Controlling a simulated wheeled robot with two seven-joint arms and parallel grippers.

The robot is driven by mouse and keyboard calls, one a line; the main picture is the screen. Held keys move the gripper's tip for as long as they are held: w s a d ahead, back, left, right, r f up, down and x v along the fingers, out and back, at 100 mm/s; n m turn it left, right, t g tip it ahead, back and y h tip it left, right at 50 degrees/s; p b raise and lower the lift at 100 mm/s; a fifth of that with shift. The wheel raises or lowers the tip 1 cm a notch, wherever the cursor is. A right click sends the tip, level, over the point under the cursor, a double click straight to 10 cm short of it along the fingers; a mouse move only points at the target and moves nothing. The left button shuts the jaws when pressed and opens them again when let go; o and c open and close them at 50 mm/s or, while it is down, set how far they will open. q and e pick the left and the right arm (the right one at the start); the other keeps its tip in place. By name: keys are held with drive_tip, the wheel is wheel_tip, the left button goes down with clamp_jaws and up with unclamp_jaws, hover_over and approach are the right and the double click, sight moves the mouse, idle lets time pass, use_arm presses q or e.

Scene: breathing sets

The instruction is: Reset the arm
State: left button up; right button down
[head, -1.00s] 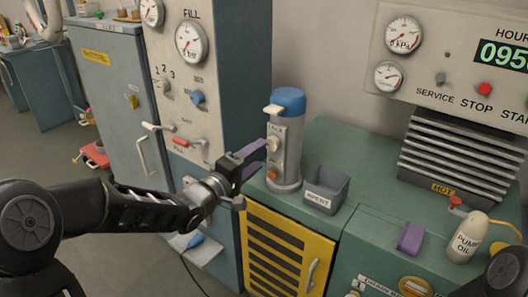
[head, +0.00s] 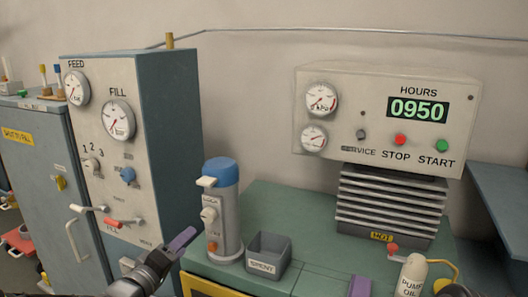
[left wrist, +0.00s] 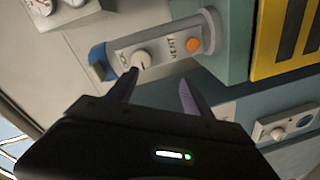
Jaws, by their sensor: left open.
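My left gripper (head: 184,241) is at the bottom of the head view, just left of the grey cylinder with a blue cap (head: 224,215). Its purple fingers are open and empty. In the left wrist view the open fingers (left wrist: 160,88) point toward the cylinder's label plate (left wrist: 160,48), which carries a pale knob and an orange button marked VENT. The left fingertip appears close to the knob; I cannot tell whether they touch. Most of my left arm is below the head view.
A grey SPENT bin (head: 265,256) stands right of the cylinder on the green bench (head: 320,230). The gauge cabinet (head: 115,150) rises at left; a finned HOT block (head: 390,205) stands at the back.

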use_arm(q)
drive_tip(key=s+d+f+m+g+y+p, duration=0.15)
drive_tip(key=s+f+g, duration=0.3)
drive_tip(key=f, duration=0.75)
drive_tip(key=s+d+f+m+g+y, duration=0.1)
drive_tip(key=s+d+f+m+g, duration=0.3)
drive_tip(key=f, duration=0.8)
drive_tip(key=s+d+f+g+p, duration=0.1)
drive_tip(key=s+d+f+g, duration=0.1)
drive_tip(key=s+f, duration=0.3)
drive_tip(key=s+d+f+m+g+h+p, duration=0.1)
drive_tip(key=s+d+f, duration=0.3)
drive_tip(key=s, duration=0.7)
drive_tip(key=s+d+f+g+p, duration=0.1)
drive_tip(key=s+d+f+g, duration=0.2)
drive_tip(key=s, duration=0.6)
wheel_tip(320, 180, down, 3)
drive_tip(key=shift+r+g, duration=0.15)
drive_tip(key=shift+g, duration=0.4)
drive_tip(key=shift+o, duration=0.3)
drive_tip(key=shift+m+h, duration=0.25)
